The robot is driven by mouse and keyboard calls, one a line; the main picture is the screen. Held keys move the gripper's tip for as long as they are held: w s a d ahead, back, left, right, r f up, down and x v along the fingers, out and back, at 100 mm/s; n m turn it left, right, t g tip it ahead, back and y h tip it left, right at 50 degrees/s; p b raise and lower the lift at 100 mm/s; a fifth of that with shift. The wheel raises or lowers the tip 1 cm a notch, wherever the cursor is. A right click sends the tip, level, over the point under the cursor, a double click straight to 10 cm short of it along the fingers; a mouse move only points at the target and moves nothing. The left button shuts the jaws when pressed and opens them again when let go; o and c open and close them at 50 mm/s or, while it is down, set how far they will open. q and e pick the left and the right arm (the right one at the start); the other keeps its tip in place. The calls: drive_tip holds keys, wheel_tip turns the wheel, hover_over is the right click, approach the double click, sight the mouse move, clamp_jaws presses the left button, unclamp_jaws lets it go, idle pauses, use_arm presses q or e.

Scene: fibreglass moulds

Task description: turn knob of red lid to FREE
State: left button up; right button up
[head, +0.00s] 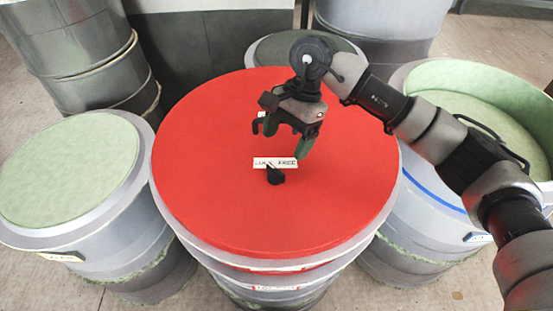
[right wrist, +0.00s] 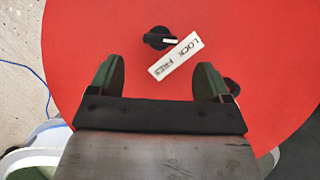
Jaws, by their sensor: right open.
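The red lid (head: 215,190) lies on a grey drum in the middle of the head view and fills much of the right wrist view (right wrist: 90,30). Its black knob (head: 275,177) sits just in front of a white label (head: 262,162) reading LOCK on the left and FREE on the right. In the right wrist view the knob (right wrist: 157,38) has a white mark directed toward the LOCK end of the label (right wrist: 176,55). My right gripper (head: 286,138) is open and empty above the lid, behind the knob and apart from it. My left gripper is out of view.
A pale green-topped drum (head: 75,165) stands left, and an open green-lined drum (head: 470,85) stands right. Stacked grey drums (head: 85,60) are at the back left. A dark round part (right wrist: 232,86) shows on the lid by one finger. The lid's left side is clear.

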sight(276, 169)
drive_tip(key=p+x, duration=0.1)
drive_tip(key=x, duration=0.5)
drive_tip(key=shift+f, duration=0.1)
drive_tip(key=shift+s+a+f, duration=0.15)
drive_tip(key=shift+a+f, duration=0.05)
drive_tip(key=shift+f, duration=0.45)
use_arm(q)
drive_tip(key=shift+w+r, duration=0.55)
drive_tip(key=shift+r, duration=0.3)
use_arm(e)
drive_tip(key=c, duration=0.9)
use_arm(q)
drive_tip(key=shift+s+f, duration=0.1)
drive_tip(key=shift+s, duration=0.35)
use_arm(e)
drive_tip(key=shift+c, duration=0.2)
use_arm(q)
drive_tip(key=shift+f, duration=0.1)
